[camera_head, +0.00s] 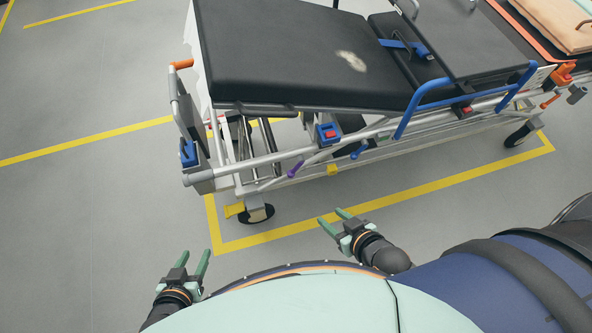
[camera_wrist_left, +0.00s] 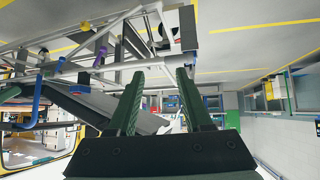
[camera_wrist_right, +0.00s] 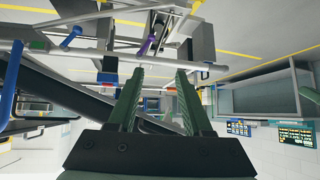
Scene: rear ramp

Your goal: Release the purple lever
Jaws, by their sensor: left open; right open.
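The purple lever (camera_head: 295,169) is a short handle on the lower side rail of the stretcher (camera_head: 280,55), near its left end. It also shows in the left wrist view (camera_wrist_left: 100,57) and the right wrist view (camera_wrist_right: 146,46). My left gripper (camera_head: 194,257) is open and empty, low and left of the lever, well apart from it. My right gripper (camera_head: 334,218) is open and empty, below and right of the lever, and apart from it. No gripper touches the stretcher.
A blue lever (camera_head: 359,150) sits right of the purple one on the same rail. A blue box with a red button (camera_head: 328,133) is above. A yellow pedal (camera_head: 234,210) and black caster wheel (camera_head: 257,214) stand at the lower left. Grey floor between me and the stretcher is free.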

